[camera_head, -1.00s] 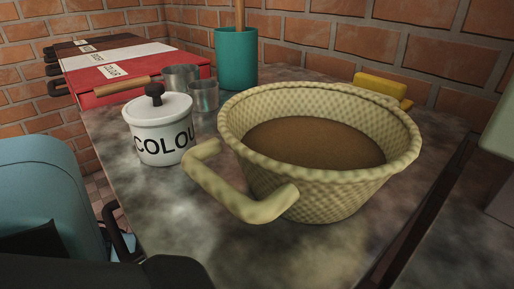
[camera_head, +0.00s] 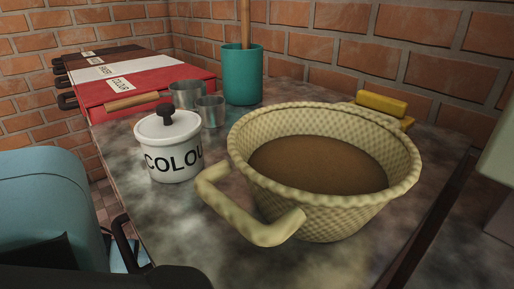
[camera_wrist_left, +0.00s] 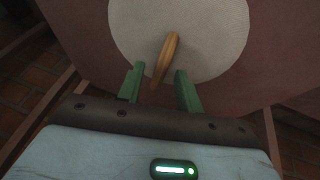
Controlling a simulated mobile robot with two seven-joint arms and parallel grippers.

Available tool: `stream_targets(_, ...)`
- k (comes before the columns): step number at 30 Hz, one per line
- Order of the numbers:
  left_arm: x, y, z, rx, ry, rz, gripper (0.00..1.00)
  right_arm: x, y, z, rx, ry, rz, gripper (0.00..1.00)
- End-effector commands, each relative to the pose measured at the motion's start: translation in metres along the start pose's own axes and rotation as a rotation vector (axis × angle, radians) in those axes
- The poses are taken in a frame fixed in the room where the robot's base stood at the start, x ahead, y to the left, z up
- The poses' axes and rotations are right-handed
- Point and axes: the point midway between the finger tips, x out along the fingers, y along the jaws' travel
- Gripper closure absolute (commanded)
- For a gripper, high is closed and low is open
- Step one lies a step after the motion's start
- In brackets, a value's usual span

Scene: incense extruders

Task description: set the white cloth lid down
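The white cloth lid (camera_wrist_left: 215,35) is a round, pale woven disc with a wooden handle (camera_wrist_left: 166,58) across its middle, seen in the left wrist view. It appears to lie on a dull reddish-brown surface (camera_wrist_left: 275,65). My left gripper (camera_wrist_left: 160,84) has its two green fingers spread apart, with the near end of the handle showing between their tips. I see a gap on either side of the handle, so neither finger clearly touches it. The lid does not show in the head view, and neither gripper's fingers do. My right gripper is out of view.
In the head view, a woven basket (camera_head: 325,218) of brown material stands on a stone-topped table. The table's front is clear.

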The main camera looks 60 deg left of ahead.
Motion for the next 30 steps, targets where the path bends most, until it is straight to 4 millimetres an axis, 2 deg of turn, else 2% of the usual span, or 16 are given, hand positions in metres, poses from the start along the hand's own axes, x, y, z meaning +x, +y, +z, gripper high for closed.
stream_targets(1,-0.014,0.001,-0.002,0.001,0.002,0.0,0.65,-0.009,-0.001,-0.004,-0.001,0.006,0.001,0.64)
stream_targets(3,-0.026,0.001,-0.002,0.001,0.002,0.0,0.65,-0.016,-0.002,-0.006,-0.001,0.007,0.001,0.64)
stream_targets(9,-0.048,0.001,-0.001,-0.001,0.001,0.001,0.65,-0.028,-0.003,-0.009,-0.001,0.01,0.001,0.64)
stream_targets(23,-0.051,0.002,0.004,0.001,-0.003,0.003,0.65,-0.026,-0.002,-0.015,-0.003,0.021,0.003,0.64)
stream_targets(26,-0.046,0.011,0.024,0.019,-0.011,0.017,0.65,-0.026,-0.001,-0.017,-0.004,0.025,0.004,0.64)
stream_targets(29,-0.04,0.031,0.065,0.055,-0.025,0.045,0.65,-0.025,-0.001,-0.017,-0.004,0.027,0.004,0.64)
stream_targets(30,-0.038,0.042,0.086,0.073,-0.028,0.059,0.65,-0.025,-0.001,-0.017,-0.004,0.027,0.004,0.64)
